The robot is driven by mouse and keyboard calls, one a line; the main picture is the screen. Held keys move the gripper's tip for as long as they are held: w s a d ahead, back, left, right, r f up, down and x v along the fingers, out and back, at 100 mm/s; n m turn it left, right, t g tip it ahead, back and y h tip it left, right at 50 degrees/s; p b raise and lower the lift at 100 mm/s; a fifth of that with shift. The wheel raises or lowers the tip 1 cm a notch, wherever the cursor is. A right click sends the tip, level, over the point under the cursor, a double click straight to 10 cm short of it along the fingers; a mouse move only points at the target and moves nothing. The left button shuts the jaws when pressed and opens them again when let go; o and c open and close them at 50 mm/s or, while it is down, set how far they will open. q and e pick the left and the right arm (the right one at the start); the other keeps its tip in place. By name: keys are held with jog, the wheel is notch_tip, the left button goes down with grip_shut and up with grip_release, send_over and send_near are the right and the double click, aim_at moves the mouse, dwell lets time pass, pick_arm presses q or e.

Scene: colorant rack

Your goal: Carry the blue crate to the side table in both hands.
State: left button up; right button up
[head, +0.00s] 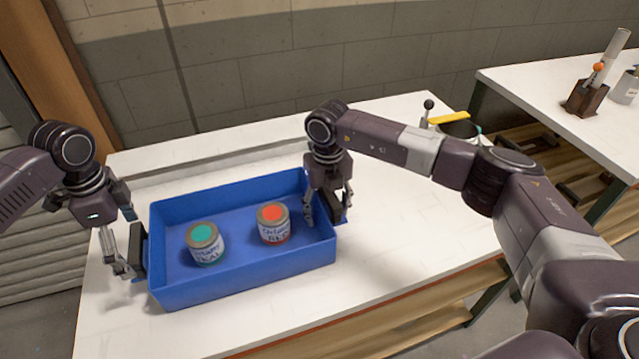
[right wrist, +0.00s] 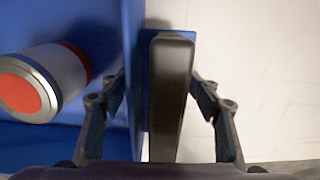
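The blue crate (head: 240,285) stands on a white worktable, with a black handle on each end. In it stand a can with a teal lid (head: 204,243) and a can with a red lid (head: 273,223); the red one also shows in the right wrist view (right wrist: 45,82). My left gripper (head: 127,264) is at the left handle (head: 138,250), open; its outer finger is apart from the handle and its other finger is mostly hidden. My right gripper (head: 328,212) is open around the right handle (right wrist: 172,95), with gaps on both sides.
Another white-topped table (head: 535,88) stands at the right, bearing a brown holder (head: 586,98) with tools and a pale cup (head: 625,88). A dark container (head: 460,130) with a yellow item is on the worktable's far right. A wall is behind.

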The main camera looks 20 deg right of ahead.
aim_at(326, 192)
pick_arm(q)
jog(key=shift+d, duration=0.1)
pick_arm(e)
jog(key=shift+w+a, duration=0.1)
jog(key=shift+a, duration=0.05)
pick_arm(q)
jog(key=shift+r, duration=0.15)
pick_arm(e)
jog(key=shift+a, duration=0.1)
jog(key=shift+r, duration=0.15)
pick_arm(q)
notch_tip(326, 192, up, 12)
jog(key=shift+f, duration=0.2)
pick_arm(e)
notch_tip(326, 192, up, 12)
jog(key=shift+f, duration=0.1)
dwell(0.3)
